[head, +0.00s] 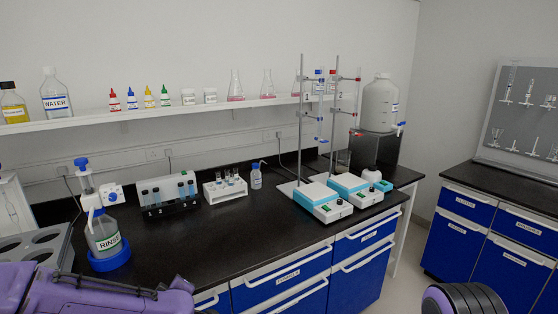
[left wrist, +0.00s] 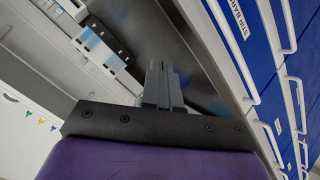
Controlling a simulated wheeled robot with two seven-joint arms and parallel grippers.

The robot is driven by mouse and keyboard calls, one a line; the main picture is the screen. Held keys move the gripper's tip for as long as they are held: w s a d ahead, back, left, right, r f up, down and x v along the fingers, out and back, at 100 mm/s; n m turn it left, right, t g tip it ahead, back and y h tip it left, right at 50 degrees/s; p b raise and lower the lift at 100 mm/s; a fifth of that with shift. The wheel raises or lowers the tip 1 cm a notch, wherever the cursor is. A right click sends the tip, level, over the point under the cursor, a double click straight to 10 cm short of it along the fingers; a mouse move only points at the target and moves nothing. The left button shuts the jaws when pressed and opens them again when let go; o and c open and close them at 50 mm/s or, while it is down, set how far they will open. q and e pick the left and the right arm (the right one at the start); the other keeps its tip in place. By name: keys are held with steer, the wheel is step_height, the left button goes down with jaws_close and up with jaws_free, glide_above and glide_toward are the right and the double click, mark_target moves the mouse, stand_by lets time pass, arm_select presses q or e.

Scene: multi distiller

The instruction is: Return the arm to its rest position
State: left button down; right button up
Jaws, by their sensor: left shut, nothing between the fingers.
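My left arm (head: 95,291) is purple and lies low across the bottom left of the head view, in front of the counter. In the left wrist view my left gripper (left wrist: 163,88) is shut, its two grey fingers together with nothing between them. The fingers show against the black counter, near its front edge and the blue drawers. A dark rounded part of my right arm (head: 460,300) shows at the bottom right of the head view. My right gripper is out of view.
On the black counter (head: 190,240) stand the RINSE bottle (head: 104,236) on a blue base, a vial stand (head: 165,193), a white tube rack (head: 225,190) and two stirrer plates (head: 323,203). Blue drawers (head: 283,275) lie below. The counter's front middle is clear.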

arm_select(q)
steer(key=s+d+f+m+g+h, duration=0.1)
steer(key=s+d+f+h, duration=0.1)
steer(key=s+f, duration=0.8)
steer(key=s+a+f+m+g, duration=0.2)
steer(key=s+f, duration=0.3)
steer(key=s, duration=0.4)
steer(key=s+a+f+m+g, duration=0.2)
steer(key=s+f, duration=0.2)
steer(key=s, duration=0.4)
steer(key=s+a+f+m+g, duration=0.1)
steer(key=s+a+f+m, duration=0.1)
steer(key=s+f, duration=0.3)
steer(key=s, duration=0.4)
steer(key=shift+s+f+g, duration=0.35)
steer(key=shift+g, duration=0.05)
